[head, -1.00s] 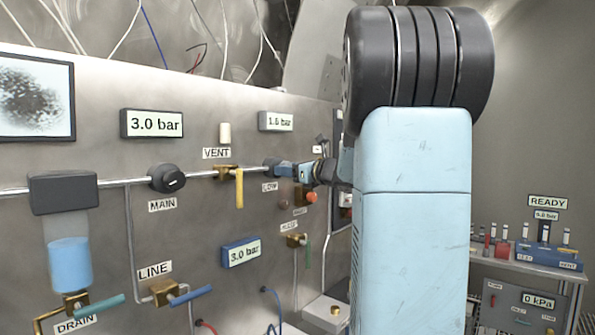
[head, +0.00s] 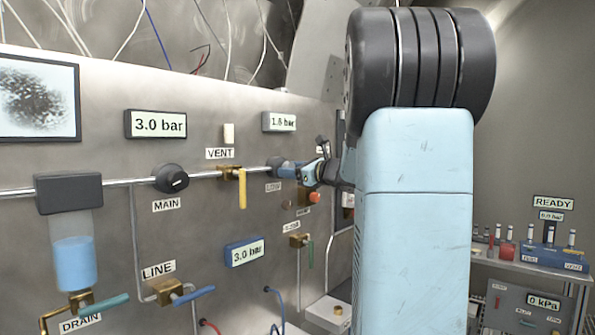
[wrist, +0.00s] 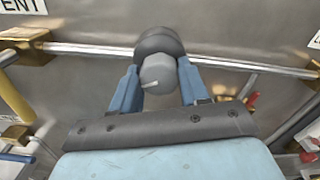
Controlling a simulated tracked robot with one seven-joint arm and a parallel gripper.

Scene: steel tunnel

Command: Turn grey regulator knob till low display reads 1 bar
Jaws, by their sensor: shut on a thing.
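The grey regulator knob (wrist: 157,73) sits on the pipe beside the LOW label (head: 273,187). My gripper (wrist: 158,78) is shut on this knob, with one blue finger on each side. In the head view my gripper (head: 297,171) reaches the knob from the right, and the knob is mostly hidden there. The low display (head: 279,122) above it reads about 1.6 bar; its last digit is blurred.
The black MAIN knob (head: 171,178) and a yellow VENT lever (head: 242,187) stand to the left on the same pipe. The main display (head: 155,124) reads 3.0 bar. An orange-red button (head: 314,198) lies close below my gripper. A blue-framed display (head: 244,252) reads 3.0 bar.

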